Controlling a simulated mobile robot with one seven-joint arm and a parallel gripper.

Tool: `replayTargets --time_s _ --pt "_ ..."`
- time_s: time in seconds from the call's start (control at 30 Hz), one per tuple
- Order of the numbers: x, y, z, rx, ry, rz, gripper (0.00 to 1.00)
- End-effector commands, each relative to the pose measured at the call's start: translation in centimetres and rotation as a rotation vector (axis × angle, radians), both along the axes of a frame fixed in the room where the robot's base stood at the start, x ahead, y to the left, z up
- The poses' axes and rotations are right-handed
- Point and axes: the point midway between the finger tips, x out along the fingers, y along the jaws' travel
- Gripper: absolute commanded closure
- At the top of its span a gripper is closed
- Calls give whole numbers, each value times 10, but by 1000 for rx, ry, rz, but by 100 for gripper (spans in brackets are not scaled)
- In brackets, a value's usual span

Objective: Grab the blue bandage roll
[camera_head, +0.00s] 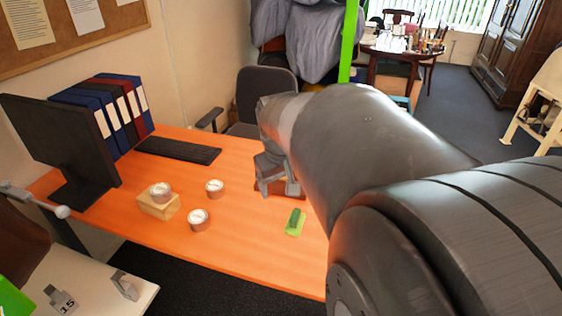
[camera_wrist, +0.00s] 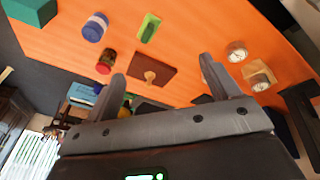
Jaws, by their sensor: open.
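A blue cylinder with a pale band, which looks like the blue bandage roll (camera_wrist: 94,28), lies on the orange table at the upper left of the wrist view. In the head view I cannot see it; my arm may cover it. My gripper (camera_wrist: 163,72) is open and empty, its two fingers spread above the table and apart from the roll. A dark red board with a wooden knob (camera_wrist: 152,76) shows between the fingers. In the head view my gripper (camera_head: 279,184) hangs over the orange table (camera_head: 252,258).
A red jar (camera_wrist: 106,62) is near the roll, and a green item (camera_wrist: 150,27) lies to its right. A dark green box (camera_wrist: 30,10) is at the corner. White-topped tins (camera_head: 198,219), a wooden block (camera_head: 160,208), a keyboard (camera_head: 179,150) and a monitor (camera_head: 60,145) stand left.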

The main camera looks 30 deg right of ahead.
Motion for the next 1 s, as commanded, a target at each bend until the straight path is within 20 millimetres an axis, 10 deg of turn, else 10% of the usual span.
replayTargets --time_s 0.3,0.7,1.0 --pt "47 -99 -54 24 129 -24 19" --pt "58 -228 -151 127 224 -44 19" --pt "51 -269 -190 173 236 -50 19"
